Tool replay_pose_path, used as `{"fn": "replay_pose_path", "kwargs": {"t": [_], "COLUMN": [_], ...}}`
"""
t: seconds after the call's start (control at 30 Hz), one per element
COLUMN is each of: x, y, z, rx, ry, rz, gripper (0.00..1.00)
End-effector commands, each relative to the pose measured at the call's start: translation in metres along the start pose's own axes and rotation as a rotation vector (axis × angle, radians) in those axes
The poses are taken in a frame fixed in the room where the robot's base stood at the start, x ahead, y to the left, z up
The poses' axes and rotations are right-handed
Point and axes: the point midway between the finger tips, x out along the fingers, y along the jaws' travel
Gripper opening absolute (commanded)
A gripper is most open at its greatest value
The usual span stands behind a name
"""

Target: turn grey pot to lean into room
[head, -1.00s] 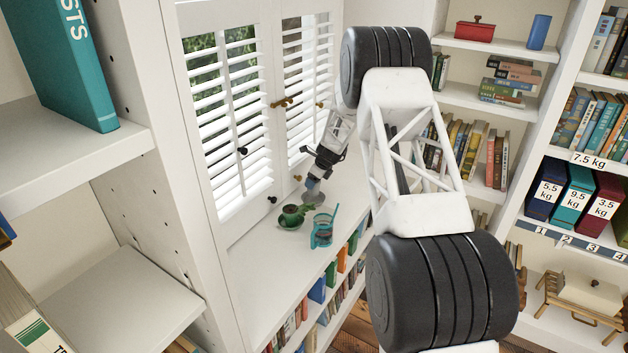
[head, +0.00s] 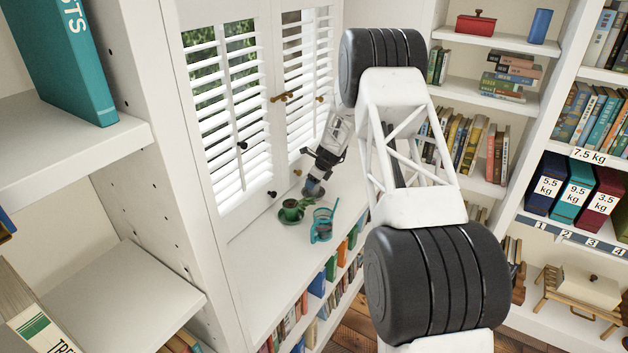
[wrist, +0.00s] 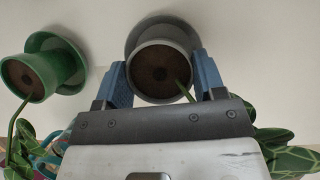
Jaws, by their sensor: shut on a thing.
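The grey pot (wrist: 160,72) stands in a grey saucer (wrist: 138,33), seen from above in the wrist view, with dark soil. A green stem leans from its soil toward the lower right of that view. My gripper (wrist: 162,80) has its two blue fingers on either side of the pot and is shut on it. In the head view my gripper (head: 314,186) is low at the far part of the white sill, by the shutters. It mostly hides the grey pot there. Most of the plant's leaves are hidden behind my gripper in the wrist view.
A green pot (head: 290,206) on a green saucer stands just left of my gripper, close by; it also shows in the wrist view (wrist: 28,76). A teal watering can (head: 321,226) stands nearer the sill's front edge. The near sill is clear. Shutters (head: 225,110) rise behind.

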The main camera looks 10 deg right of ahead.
Motion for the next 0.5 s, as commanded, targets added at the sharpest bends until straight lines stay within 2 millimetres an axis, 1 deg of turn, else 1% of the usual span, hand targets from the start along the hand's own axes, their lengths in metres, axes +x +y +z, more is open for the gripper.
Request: {"fn": "replay_pose_path", "kwargs": {"t": [0.3, 0.33, 0.5], "x": [-0.0001, -0.0001, 0.0000], "y": [-0.0002, -0.0002, -0.0001], "z": [0.0002, 0.0002, 0.0001], "rx": [0.000, 0.000, 0.000], "ry": [0.000, 0.000, 0.000], "rz": [0.000, 0.000, 0.000], "gripper": [0.26, 0.68, 0.93]}}
